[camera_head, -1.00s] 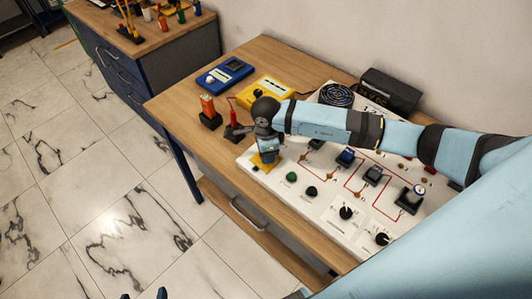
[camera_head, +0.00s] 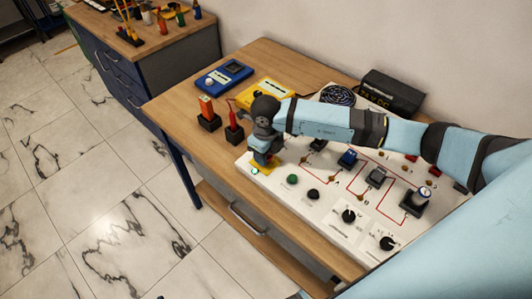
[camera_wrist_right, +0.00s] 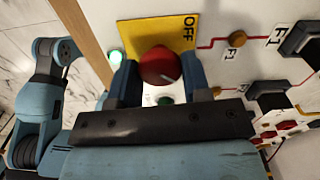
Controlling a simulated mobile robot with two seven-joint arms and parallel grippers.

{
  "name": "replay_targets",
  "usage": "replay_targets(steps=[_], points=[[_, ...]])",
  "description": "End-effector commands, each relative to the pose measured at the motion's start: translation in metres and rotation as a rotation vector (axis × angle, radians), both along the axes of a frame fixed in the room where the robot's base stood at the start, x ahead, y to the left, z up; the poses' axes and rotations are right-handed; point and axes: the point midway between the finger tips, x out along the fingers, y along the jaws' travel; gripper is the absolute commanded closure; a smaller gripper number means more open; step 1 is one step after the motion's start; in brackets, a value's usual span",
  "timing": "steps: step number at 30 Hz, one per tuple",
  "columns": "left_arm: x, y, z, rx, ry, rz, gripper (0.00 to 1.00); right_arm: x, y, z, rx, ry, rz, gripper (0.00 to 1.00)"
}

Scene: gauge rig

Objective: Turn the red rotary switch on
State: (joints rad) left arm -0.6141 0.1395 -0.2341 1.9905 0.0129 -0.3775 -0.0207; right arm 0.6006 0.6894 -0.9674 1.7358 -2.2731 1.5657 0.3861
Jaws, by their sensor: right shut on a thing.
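The red rotary switch (camera_wrist_right: 160,66) sits on a yellow plate (camera_wrist_right: 187,28) marked OFF in the right wrist view. My right gripper (camera_wrist_right: 162,75) is shut on the red knob, one finger on each side. A pale pointer line shows on the knob, slanting towards the OFF side. In the head view my right gripper (camera_head: 265,160) stands over the yellow plate at the left end of the white panel (camera_head: 330,222) and hides the knob. A small lamp (camera_wrist_right: 115,57) beside the plate glows pale green. It also shows in the head view (camera_head: 254,170).
The panel carries a green button (camera_head: 292,180), a black button (camera_head: 313,194), dials and several switches. A red probe (camera_head: 233,130) and an orange piece (camera_head: 207,112) in dark holders stand left of my gripper. Yellow and blue meters (camera_head: 224,75) lie behind.

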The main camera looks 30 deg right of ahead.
Motion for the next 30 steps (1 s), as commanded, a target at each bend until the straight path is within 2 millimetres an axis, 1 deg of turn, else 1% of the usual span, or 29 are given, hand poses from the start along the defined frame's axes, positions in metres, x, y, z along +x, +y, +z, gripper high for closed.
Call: replay_targets(steps=[9,24,25,26,27,28,30], points=[[0.0007,-0.0002,-0.0002,-0.001,-0.004,0.0,0.13,0.0004,-0.0004,0.0005,-0.001,-0.001,-0.1,0.8],[0.0008,-0.0006,0.0003,-0.002,-0.005,-0.001,0.13,0.0006,-0.0003,0.0008,-0.001,-0.001,-0.116,0.8],[0.0008,-0.0006,0.0003,-0.002,-0.005,-0.001,0.13,0.0006,-0.0003,0.0008,-0.001,-0.001,-0.116,0.49],[0.0007,-0.0006,0.0003,-0.002,-0.005,-0.001,0.13,0.0006,-0.0003,0.0008,-0.001,-0.001,-0.116,0.42],[0.0007,-0.0007,0.0001,-0.002,-0.004,-0.001,0.13,0.0006,-0.0003,0.0007,-0.001,-0.001,-0.115,0.33],[0.0006,-0.0007,0.0,-0.002,-0.004,-0.001,0.13,0.0004,-0.0002,0.0007,-0.001,-0.001,-0.115,0.31],[0.0005,-0.0007,-0.0004,-0.001,-0.003,-0.001,0.13,0.0004,-0.0001,0.0005,-0.001,-0.001,-0.115,0.31]])
